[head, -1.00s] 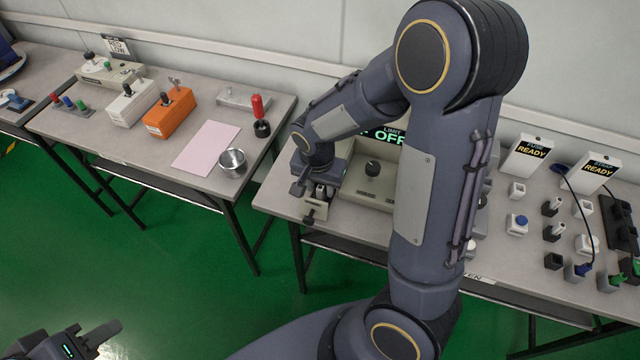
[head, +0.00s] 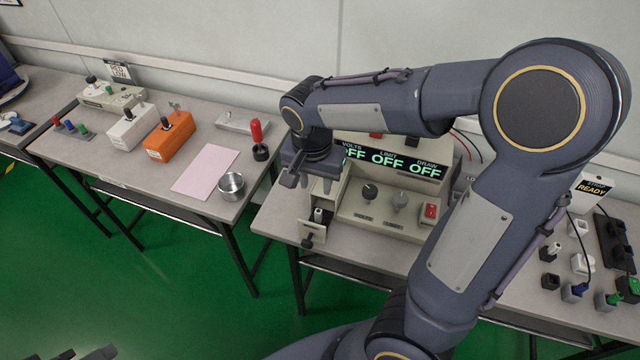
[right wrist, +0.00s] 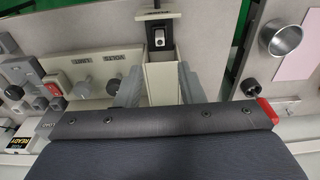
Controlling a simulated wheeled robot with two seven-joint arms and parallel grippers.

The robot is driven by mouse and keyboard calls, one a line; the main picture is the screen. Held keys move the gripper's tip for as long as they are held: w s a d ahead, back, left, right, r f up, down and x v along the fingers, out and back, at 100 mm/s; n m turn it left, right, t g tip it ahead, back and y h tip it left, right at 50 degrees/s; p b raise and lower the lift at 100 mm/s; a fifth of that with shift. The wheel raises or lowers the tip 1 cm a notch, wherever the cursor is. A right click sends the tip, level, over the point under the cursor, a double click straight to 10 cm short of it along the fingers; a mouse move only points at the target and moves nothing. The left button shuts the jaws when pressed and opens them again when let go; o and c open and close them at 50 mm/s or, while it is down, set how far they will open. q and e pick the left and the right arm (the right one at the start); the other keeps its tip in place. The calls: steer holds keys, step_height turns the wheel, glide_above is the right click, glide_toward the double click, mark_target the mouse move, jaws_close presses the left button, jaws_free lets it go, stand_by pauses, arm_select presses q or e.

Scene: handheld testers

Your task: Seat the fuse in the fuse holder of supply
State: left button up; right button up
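The supply (head: 372,212) is a beige box whose displays read OFF. At its left a drawer-like fuse holder (head: 306,232) is pulled out, with a dark handle in front. A small white-topped piece, seemingly the fuse (head: 318,214), stands upright in it; the right wrist view shows it in a dark slot (right wrist: 158,38). I cannot tell how deep it sits. My right gripper (head: 308,183) is above and behind the drawer. Its fingers (right wrist: 160,84) are apart and empty, with the holder's beige walls below between them. Only a bit of my left gripper (head: 88,354) shows at the bottom left edge.
The supply's knobs (head: 369,192) and red switch (head: 430,211) are right of the drawer. Left, across a gap, a table holds a metal cup (head: 231,186), pink sheet (head: 205,172) and orange tester (head: 170,134). Small blocks and plugs stand at the right.

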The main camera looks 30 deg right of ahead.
steer(key=s+a+r+n+t+y, duration=0.1)
steer(key=s+n, duration=0.3)
steer(key=s, duration=0.4)
steer(key=s+a+r+n+t+y, duration=0.2)
steer(key=s+r+n+t+y, duration=0.1)
steer(key=s, duration=0.4)
steer(key=shift+s+n+t+y, duration=0.3)
steer(key=shift+s+n+y, duration=0.1)
steer(key=shift+n, duration=0.2)
steer(key=shift+r, duration=0.1)
steer(key=shift+r, duration=0.15)
